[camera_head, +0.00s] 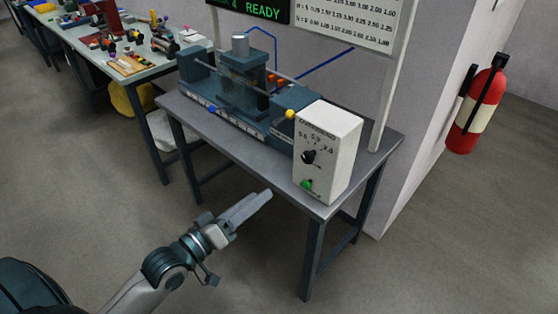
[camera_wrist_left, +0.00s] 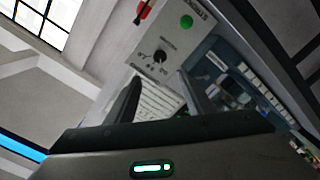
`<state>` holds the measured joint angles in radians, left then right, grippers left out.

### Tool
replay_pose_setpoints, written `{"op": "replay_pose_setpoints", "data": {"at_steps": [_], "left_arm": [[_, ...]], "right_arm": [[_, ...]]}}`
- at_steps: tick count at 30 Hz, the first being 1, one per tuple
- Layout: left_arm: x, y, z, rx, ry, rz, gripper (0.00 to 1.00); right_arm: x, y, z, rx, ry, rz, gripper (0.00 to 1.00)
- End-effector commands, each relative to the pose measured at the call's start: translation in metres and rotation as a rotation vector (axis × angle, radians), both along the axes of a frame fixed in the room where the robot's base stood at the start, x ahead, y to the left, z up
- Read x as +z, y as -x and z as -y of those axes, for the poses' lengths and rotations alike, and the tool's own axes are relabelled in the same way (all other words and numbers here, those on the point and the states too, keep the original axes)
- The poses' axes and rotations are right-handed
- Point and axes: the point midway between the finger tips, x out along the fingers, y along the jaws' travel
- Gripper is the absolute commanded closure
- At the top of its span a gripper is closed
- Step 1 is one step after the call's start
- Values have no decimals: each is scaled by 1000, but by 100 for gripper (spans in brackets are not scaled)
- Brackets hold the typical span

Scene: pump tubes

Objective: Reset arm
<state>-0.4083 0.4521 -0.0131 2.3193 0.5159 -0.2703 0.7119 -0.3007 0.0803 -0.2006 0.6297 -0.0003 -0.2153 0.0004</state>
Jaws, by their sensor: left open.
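My left gripper (camera_head: 252,205) reaches in from the lower left in the head view. Its fingertips are beside the front edge of the grey machine table, apart from it. In the left wrist view its two fingers (camera_wrist_left: 160,100) are spread with nothing between them. The pump machine (camera_head: 240,85) stands on the table, with a white control box (camera_head: 328,150) at its right end. The box has a black knob (camera_head: 308,157) and a green button (camera_head: 306,184), and the left wrist view also shows this box (camera_wrist_left: 165,50). My right gripper is not in view.
The grey table (camera_head: 240,165) has a bare strip along its front. A workbench with tools (camera_head: 110,70) stands at the upper left. A red fire extinguisher (camera_head: 475,110) hangs on the wall at right. The floor (camera_head: 190,230) in front of the table is clear.

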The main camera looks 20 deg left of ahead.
Motion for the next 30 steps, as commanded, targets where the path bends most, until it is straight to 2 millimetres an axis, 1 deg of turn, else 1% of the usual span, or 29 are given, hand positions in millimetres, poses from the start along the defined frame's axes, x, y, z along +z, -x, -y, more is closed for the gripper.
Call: {"op": "replay_pose_setpoints", "data": {"at_steps": [5,8,11,14,17,18,20,21,23,24,26,27,29,30], "left_arm": [[-2,-1,0,1,-2,-2,52],[-11,-3,-3,10,-12,-15,52],[-33,-8,-9,28,-36,-41,52],[-69,-14,-18,56,-77,-87,52],[-120,-17,-30,88,-137,-152,52],[-143,-17,-34,100,-164,-183,52],[-180,-15,-41,114,-209,-232,52],[-205,-12,-45,122,-240,-267,52],[-243,-6,-50,130,-287,-319,52],[-267,-1,-53,132,-317,-353,52],[-304,10,-57,132,-364,-406,52],[-327,18,-58,129,-396,-440,52],[-363,33,-60,122,-443,-494,52],[-386,44,-61,115,-474,-530,52]], "right_arm": [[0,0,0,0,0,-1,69],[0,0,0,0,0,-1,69],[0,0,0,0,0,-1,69],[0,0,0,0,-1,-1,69],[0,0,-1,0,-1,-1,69],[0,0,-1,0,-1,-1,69],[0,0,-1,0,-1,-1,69],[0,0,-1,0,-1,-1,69],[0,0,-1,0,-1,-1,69],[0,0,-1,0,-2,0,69],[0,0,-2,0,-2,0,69],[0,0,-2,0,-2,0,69],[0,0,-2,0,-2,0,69],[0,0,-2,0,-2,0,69]]}}
